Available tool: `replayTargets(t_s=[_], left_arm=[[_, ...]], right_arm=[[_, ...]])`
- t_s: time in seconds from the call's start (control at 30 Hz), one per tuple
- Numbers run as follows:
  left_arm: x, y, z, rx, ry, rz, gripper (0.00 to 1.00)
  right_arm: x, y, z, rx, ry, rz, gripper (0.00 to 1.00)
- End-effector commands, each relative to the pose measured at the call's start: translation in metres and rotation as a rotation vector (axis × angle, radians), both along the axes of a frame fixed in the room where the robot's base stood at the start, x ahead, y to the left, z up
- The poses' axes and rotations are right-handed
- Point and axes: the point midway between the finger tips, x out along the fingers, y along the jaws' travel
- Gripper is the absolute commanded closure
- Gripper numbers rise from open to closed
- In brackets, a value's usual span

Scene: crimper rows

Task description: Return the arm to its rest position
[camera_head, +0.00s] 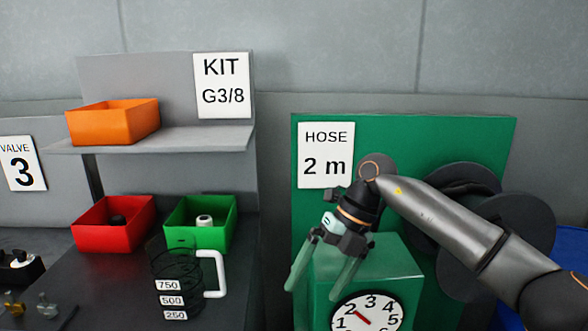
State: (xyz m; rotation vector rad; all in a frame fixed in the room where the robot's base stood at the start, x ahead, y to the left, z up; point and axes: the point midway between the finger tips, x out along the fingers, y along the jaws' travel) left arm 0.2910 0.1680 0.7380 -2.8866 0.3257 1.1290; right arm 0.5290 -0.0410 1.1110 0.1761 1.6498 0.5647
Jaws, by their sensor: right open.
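My left arm and gripper are out of view.
A green panel (400,140) with a HOSE 2 m sign (326,155) and dark reels (520,222) stands behind my arm. At left are an orange bin (115,124) on a shelf, a red bin (105,235), a green bin (215,238) and a clear measuring jug with a white handle (215,275).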

Motion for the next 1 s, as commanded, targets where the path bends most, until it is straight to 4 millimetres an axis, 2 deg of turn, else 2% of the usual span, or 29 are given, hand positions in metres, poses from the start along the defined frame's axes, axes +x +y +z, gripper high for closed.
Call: replayTargets(t_s=[0.03,0.1,0.2,0.33,0.47,0.63,0.77,0.87,0.97,1.0], left_arm=[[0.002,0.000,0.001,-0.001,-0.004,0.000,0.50],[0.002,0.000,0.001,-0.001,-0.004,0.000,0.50],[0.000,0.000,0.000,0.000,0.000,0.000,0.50],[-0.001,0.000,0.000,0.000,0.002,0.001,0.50],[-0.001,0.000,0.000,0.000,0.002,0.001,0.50],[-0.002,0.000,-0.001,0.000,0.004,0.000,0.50],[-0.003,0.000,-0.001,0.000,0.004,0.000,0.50],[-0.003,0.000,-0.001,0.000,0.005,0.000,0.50],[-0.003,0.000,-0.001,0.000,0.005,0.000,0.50],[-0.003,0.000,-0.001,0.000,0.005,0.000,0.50]], right_arm=[[-0.011,0.022,-0.016,0.095,0.037,0.025,0.00],[-0.027,0.053,-0.029,0.247,0.085,0.042,0.00],[-0.049,0.092,-0.039,0.481,0.162,0.030,0.00],[-0.069,0.128,-0.038,0.775,0.262,-0.050,0.00],[-0.075,0.143,-0.032,1.042,0.364,-0.205,0.00],[-0.064,0.134,-0.035,1.325,0.490,-0.504,0.00],[-0.049,0.108,-0.054,1.478,0.581,-0.796,0.00],[-0.040,0.079,-0.084,1.549,0.644,-1.050,0.00],[-0.039,0.045,-0.123,1.574,0.701,-1.320,0.00],[-0.041,0.031,-0.142,1.570,0.725,-1.431,0.00]])
